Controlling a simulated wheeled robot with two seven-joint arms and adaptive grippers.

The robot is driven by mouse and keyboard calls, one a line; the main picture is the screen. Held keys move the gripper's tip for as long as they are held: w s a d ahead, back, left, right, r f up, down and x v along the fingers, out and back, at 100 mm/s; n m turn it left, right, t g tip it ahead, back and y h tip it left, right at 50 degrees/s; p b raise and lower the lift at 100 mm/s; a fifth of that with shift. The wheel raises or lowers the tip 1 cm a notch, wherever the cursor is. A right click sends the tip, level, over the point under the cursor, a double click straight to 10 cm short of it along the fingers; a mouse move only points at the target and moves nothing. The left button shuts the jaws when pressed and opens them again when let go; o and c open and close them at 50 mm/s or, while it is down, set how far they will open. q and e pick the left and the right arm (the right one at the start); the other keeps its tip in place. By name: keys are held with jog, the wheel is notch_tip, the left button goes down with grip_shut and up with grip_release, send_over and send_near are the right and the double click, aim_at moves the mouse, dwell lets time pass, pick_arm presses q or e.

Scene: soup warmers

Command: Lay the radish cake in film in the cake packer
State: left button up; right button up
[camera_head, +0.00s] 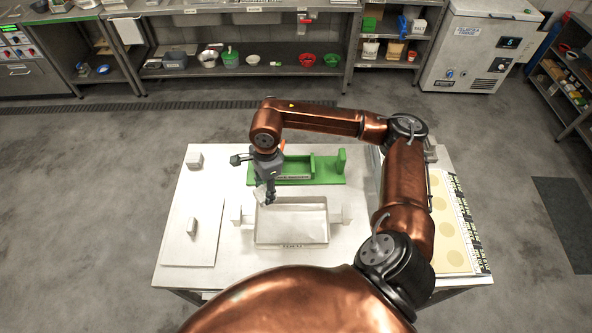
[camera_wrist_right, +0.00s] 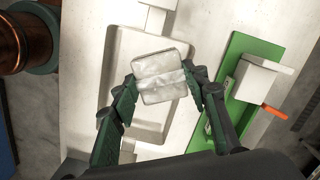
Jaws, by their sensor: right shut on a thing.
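My right gripper (camera_wrist_right: 158,92) is shut on the radish cake in film (camera_wrist_right: 160,77), a pale block with a shiny wrapped band across it. In the head view my right gripper (camera_head: 268,198) holds the cake (camera_head: 260,194) near the back left corner of a shallow white tray. The green fixture (camera_head: 335,180), which I take for the cake packer, lies just behind the tray. In the wrist view the green fixture (camera_wrist_right: 240,52) is to the right of the cake, apart from it. My left gripper is not in view.
The white tray (camera_head: 292,243) stands in the table's middle, with a pale block at each side. A sheet with round shapes (camera_head: 450,262) lies at right.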

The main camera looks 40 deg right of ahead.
jog(key=w+d+m+t, duration=0.1)
jog(key=d+m, duration=0.2)
jog(key=m, duration=0.7)
jog(key=m+h, duration=0.2)
jog(key=m, duration=1.2)
send_near(296, 169)
jog(key=shift+a+f, duration=0.35)
jog(key=shift+f, duration=0.05)
jog(key=shift+w+d+f, duration=0.3)
jog(key=shift+d+f, duration=0.1)
jog(key=shift+f, duration=0.25)
notch_tip(296, 169, down, 3)
jog(key=shift+r+p, duration=0.1)
jog(key=shift+p, duration=0.2)
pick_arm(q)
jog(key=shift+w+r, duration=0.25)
